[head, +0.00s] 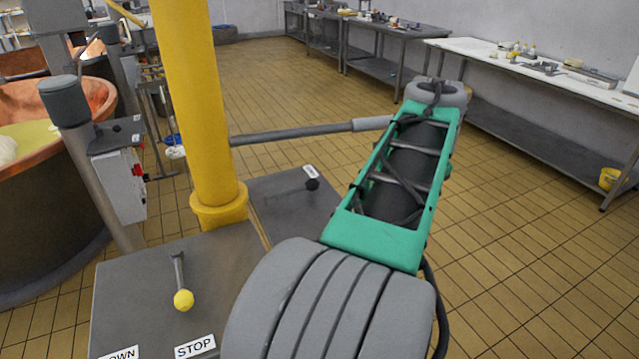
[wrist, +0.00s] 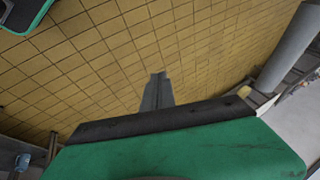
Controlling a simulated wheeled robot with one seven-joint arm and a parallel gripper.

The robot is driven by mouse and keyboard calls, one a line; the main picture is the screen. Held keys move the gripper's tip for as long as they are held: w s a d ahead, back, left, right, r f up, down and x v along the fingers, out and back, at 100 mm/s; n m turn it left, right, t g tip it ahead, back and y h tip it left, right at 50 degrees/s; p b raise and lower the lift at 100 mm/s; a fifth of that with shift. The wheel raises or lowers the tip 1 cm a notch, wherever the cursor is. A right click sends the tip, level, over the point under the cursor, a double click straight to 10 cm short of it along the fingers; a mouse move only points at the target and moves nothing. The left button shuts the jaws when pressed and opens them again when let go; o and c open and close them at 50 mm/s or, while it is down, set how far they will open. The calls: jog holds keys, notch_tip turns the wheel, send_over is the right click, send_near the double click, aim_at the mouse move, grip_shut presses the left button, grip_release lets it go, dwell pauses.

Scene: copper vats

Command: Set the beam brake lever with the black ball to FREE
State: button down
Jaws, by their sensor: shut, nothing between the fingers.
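The black ball (head: 312,184) of the brake lever shows in the head view, on the grey panel (head: 275,205) behind the yellow column. A small white label (head: 310,171) sits just behind the ball; its writing is too small to read. The lever's rod cannot be made out, so I cannot tell its setting. My gripper (wrist: 158,76) shows in the wrist view, with its fingers together and empty over the tiled floor. It touches nothing there. In the head view my gripper cannot be made out. The black ball does not show in the wrist view.
The yellow column (head: 195,100) stands left of the ball. A grey bar (head: 290,133) runs from it above the panel, behind my arm. A nearer panel bears a yellow-ball lever (head: 183,299) and a STOP label (head: 195,346). A copper vat (head: 50,180) stands left. Open floor lies beyond.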

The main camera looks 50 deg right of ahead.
jog(key=w+a+n+t+y, duration=0.1)
jog(key=w+a+n+t, duration=0.15)
jog(key=w, duration=0.45)
jog(key=t+y, duration=0.2)
send_near(315, 189)
jog(key=f+b, duration=0.1)
jog(key=f+m+b, duration=0.1)
jog(key=f, duration=0.1)
jog(key=shift+s+a, duration=0.15)
jog(key=shift+s, duration=0.2)
jog(key=shift+w+d+f, duration=0.25)
jog(key=shift+w+f, duration=0.05)
jog(key=shift+w, duration=0.35)
jog(key=shift+w+d+f, duration=0.25)
jog(key=shift+w+f, duration=0.1)
jog(key=shift+w, duration=0.35)
jog(key=shift+w+d+f, duration=0.25)
jog(key=shift+w+f, duration=0.05)
jog(key=shift+w, duration=0.35)
